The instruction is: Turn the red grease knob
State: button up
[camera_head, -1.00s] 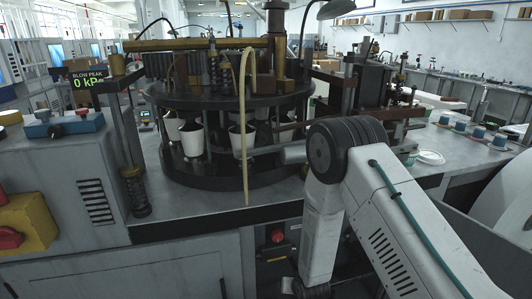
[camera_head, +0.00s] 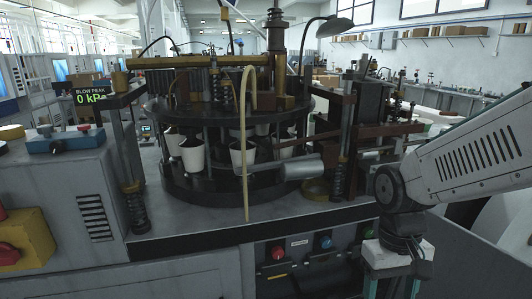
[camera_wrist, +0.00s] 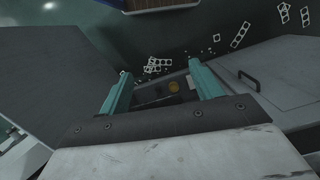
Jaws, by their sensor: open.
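A red knob (camera_head: 277,252) sits on the dark front panel below the machine's table edge in the head view, to the left of a blue knob (camera_head: 324,241). Its label is too small to read. My gripper hangs pointing down at the lower right of the head view, right of both knobs and apart from them. In the wrist view my gripper (camera_wrist: 160,85) shows two teal fingers spread wide, with nothing between them. The red knob cannot be made out in the wrist view.
A yellow box with another red knob (camera_head: 10,255) is at the far left. A rotary machine with white cups (camera_head: 193,153) stands on the table above the panel. A curved tan hose (camera_head: 246,160) hangs in front of it. The wrist view shows a grey cover with a handle (camera_wrist: 249,79).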

jog(key=s+d+r+m+t, duration=0.1)
jog(key=s+d+r+t, duration=0.2)
jog(key=s+r, duration=0.6)
jog(key=shift+s+d+r, duration=0.2)
jog(key=shift+d+r, duration=0.25)
jog(key=shift+r, duration=0.3)
